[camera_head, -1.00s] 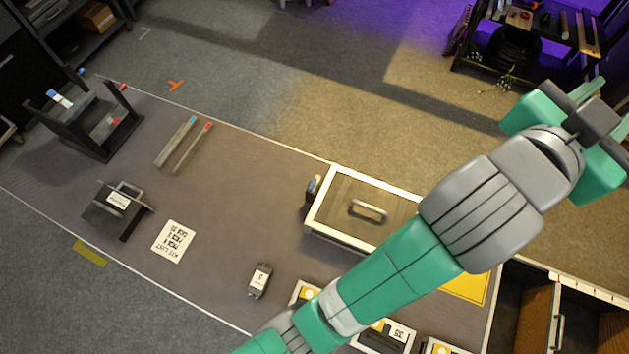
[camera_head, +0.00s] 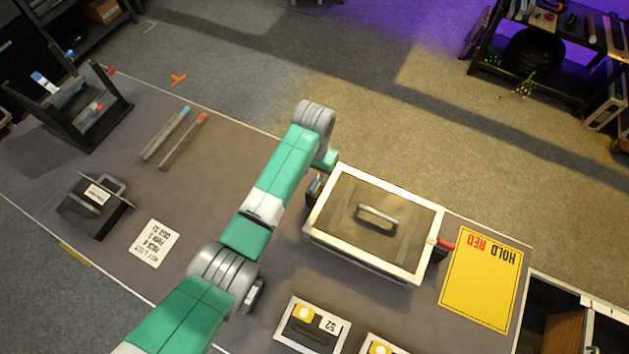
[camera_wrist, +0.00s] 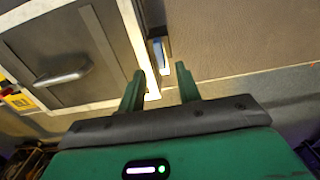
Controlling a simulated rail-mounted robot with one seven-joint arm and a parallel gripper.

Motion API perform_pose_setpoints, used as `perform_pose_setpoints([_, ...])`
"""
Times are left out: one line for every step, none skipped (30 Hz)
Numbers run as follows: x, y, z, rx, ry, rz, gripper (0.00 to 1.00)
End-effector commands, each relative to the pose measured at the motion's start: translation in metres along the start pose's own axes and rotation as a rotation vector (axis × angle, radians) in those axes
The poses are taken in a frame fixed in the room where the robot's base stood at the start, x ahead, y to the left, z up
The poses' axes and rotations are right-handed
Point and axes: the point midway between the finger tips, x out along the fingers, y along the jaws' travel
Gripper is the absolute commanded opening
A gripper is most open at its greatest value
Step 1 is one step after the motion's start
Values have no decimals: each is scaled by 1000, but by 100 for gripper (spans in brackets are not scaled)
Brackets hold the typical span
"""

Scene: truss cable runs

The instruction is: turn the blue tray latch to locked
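The tray is a box with a white rim (camera_head: 322,218), a brown lid and a grey handle. The blue latch (camera_head: 314,188) sits on its left side, partly hidden by my arm in the head view. A red latch (camera_head: 443,247) is on its right side. In the wrist view the blue latch (camera_wrist: 160,54) shows beyond and between my fingertips, beside the white rim (camera_wrist: 130,35). My gripper (camera_wrist: 159,70) is open, with nothing between the fingers. In the head view only a green part of my gripper (camera_head: 326,159) shows near the tray's upper left corner.
A yellow card marked HOLD RED (camera_head: 482,275) lies right of the tray. Labelled black-and-white boxes (camera_head: 312,325) stand in front. Two bars (camera_head: 175,140), a black case (camera_head: 95,205), a white list card (camera_head: 154,244) and a black rack (camera_head: 85,110) are at left.

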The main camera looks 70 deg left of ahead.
Motion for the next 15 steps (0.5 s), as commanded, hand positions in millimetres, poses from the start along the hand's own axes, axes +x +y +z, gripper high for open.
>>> perform_pose_setpoints([13, 0, 1, -1, -3, 0, 34])
perform_pose_setpoints([19, 0, 1, -1, -3, -1, 34])
perform_pose_setpoints([27, 0, 0, -1, -2, -1, 34])
perform_pose_setpoints([32, 0, 0, 0, -2, -1, 34])
perform_pose_setpoints([37, 0, 0, 0, -1, -2, 34])
perform_pose_setpoints([43, 0, 0, 0, -1, -1, 34])
perform_pose_setpoints([47, 0, 0, 0, 0, -1, 34])
perform_pose_setpoints([51, 0, 0, -1, 1, 0, 34])
perform_pose_setpoints([54, 0, 0, 0, 1, 0, 34])
perform_pose_setpoints([56, 0, 0, 0, 1, 0, 34])
perform_pose_setpoints([58, 0, 0, 0, 1, 0, 34])
perform_pose_setpoints([59, 0, 0, 0, 2, -1, 34])
perform_pose_setpoints([60, 0, 0, 0, 2, -1, 34])
perform_pose_setpoints([60, 0, 0, 0, 2, -1, 34])
perform_pose_setpoints([60, 0, 0, 0, 3, 0, 34])
